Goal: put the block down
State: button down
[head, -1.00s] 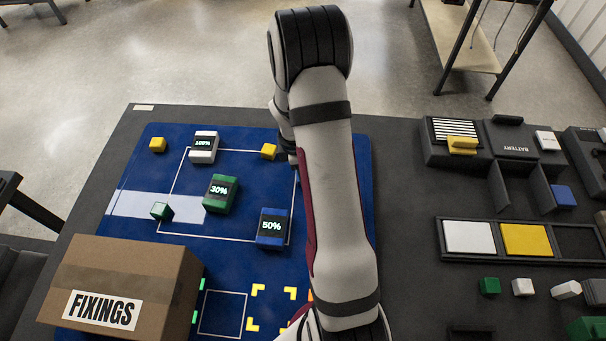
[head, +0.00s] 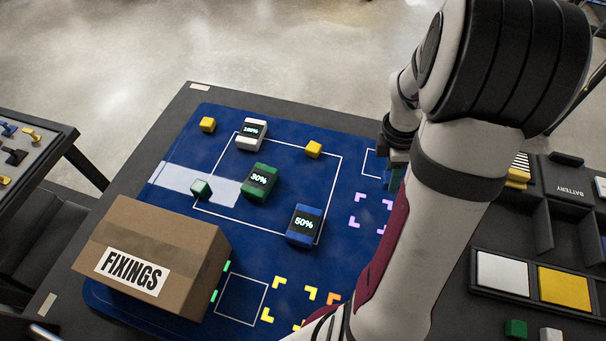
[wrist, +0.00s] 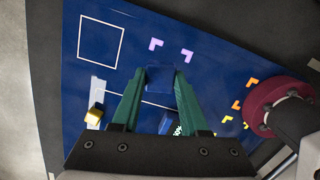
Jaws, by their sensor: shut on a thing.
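A blue block (wrist: 160,78) is between the green fingertips of my gripper (wrist: 160,84) in the wrist view, and the gripper is shut on it. It is over the blue mat (wrist: 215,62), near two purple corner marks (wrist: 171,49); how high it is I cannot tell. In the head view my gripper (head: 394,176) is at the mat's right part, just above the purple marks (head: 371,208). My arm hides part of it there, and I cannot make out the block.
On the mat are a white 100% battery (head: 251,134), a green 30% battery (head: 259,180), a blue 50% battery (head: 304,226), yellow cubes (head: 313,149) (head: 207,125) and a green cube (head: 201,188). A FIXINGS carton (head: 150,255) covers the front left. Trays (head: 535,275) stand right.

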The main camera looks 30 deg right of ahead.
jog(key=w+a+r+n, duration=0.3)
jog(key=w+a+n, duration=0.1)
jog(key=a, duration=0.5)
jog(key=w+a+r+n+t, duration=0.1)
jog(key=w+a+r+n, duration=0.3)
jog(key=a, duration=0.6)
jog(key=w+a+r+n, duration=0.25)
jog(key=w+a, duration=0.25)
jog(key=a, duration=0.4)
jog(key=s+a+r+n, duration=0.3)
jog(key=a+n, duration=0.2)
jog(key=a, duration=0.7)
send_over(135, 263)
jog(key=shift+t, duration=0.4)
notch_tip(135, 263, down, 6)
jog(key=shift+s+f, duration=0.15)
jog(key=shift+a+f, duration=0.15)
jog(key=shift+f, duration=2)
jog(key=shift+f, duration=0.1)
jog(key=shift+c, duration=2.1)
grip_release()
